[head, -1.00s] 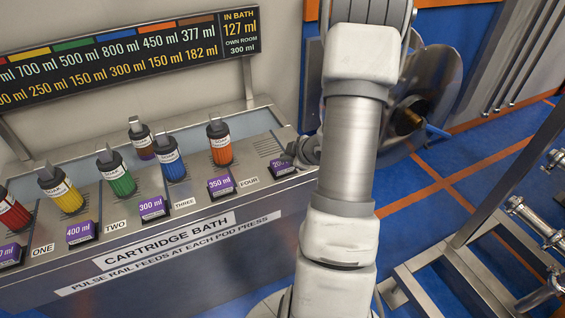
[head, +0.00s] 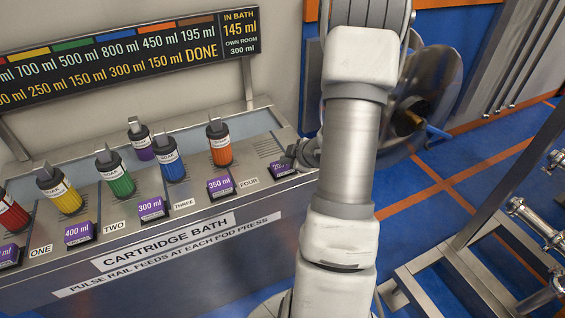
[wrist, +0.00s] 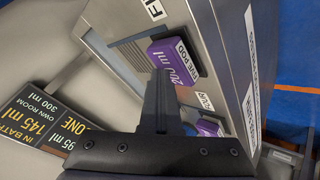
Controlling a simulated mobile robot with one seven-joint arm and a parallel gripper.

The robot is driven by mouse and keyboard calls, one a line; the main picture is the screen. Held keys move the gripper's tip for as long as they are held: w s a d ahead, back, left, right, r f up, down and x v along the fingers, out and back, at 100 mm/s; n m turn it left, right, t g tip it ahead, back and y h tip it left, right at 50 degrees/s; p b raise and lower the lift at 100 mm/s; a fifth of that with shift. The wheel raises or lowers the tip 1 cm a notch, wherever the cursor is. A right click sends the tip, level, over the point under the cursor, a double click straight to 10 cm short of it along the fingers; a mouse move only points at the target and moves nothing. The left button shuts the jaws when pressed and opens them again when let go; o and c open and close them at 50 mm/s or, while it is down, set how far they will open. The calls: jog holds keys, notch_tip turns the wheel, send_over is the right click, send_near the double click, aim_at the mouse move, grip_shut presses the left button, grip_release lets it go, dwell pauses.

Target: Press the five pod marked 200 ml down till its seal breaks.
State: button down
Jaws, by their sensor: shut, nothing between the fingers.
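The five pod (wrist: 182,62), a purple block marked 200 ml, sits in a dark holder on the bath's edge. It also shows in the head view (head: 281,169), partly behind my gripper. My gripper (wrist: 160,74) is shut and empty. Its fingertips overlap the near edge of the pod in the wrist view; I cannot tell whether they touch it. In the head view my gripper (head: 298,156) is at the pod's right side, mostly hidden by my arm. The state of the seal cannot be made out.
The display board (head: 130,58) stands behind, reading 145 ml in bath and own room 300 ml. A metal rack (head: 470,240) stands at the right.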

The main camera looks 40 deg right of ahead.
aim_at(286, 167)
jog(key=shift+r+p, duration=0.95)
jog(key=shift+r, duration=0.1)
notch_tip(286, 167, up, 5)
jog(key=p, duration=0.4)
jog(key=shift+p, duration=0.35)
